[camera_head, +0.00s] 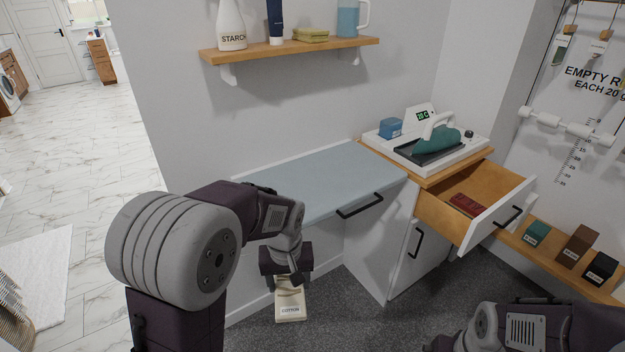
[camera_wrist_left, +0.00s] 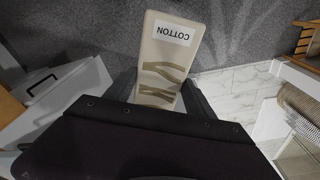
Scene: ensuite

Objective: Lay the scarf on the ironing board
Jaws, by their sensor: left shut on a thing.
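The scarf (camera_head: 290,302) is a cream, folded strip with tan stripes and a white label reading COTTON. My left gripper (camera_head: 288,276) is shut on its upper end, and the scarf hangs below the fingers, in front of the ironing board. In the left wrist view the scarf (camera_wrist_left: 165,60) sticks out from between the fingers, its label at the far end. The ironing board (camera_head: 325,180) is a pale blue-grey, bare surface against the wall, with a black handle on its front. My right arm shows at the bottom right; its gripper is out of view.
A teal iron (camera_head: 437,143) rests on a white station right of the board. Below it an open drawer (camera_head: 475,205) juts out, holding a dark red item. A wall shelf (camera_head: 290,48) with bottles hangs above the board. Small boxes stand on a low ledge (camera_head: 555,258) at right.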

